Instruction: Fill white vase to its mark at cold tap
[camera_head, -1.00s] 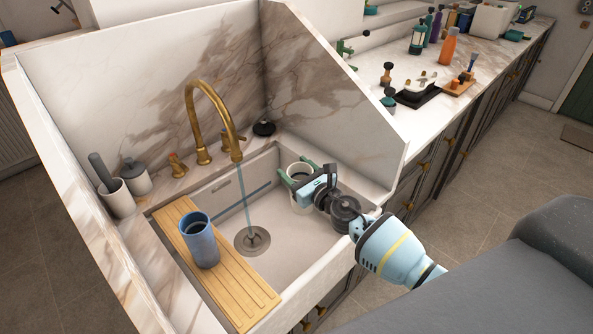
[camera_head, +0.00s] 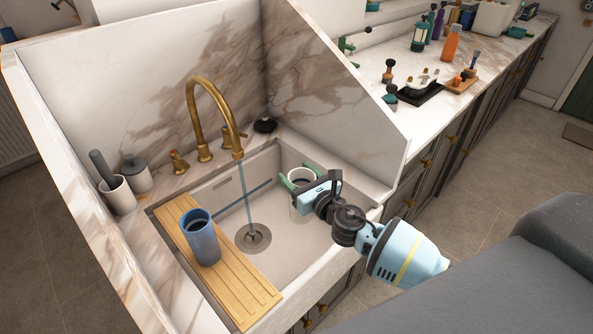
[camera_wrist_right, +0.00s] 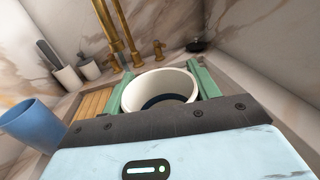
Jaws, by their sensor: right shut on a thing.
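The white vase (camera_head: 301,184) is in the right part of the sink, upright or nearly so, with a dark interior. It also shows in the right wrist view (camera_wrist_right: 160,88), where its open mouth faces the camera and a dark blue band or surface lies inside. My right gripper (camera_head: 297,181) is shut on the vase, its green fingers on either side. A thin water stream (camera_head: 247,190) falls from the brass tap (camera_head: 207,105) into the drain (camera_head: 253,238), to the left of the vase and apart from it. The vase's mark is not visible. My left gripper is not in view.
A blue cup (camera_head: 202,240) stands on the wooden board (camera_head: 243,290) across the sink's left side. Marble splash walls (camera_head: 330,95) rise behind and right of the sink.

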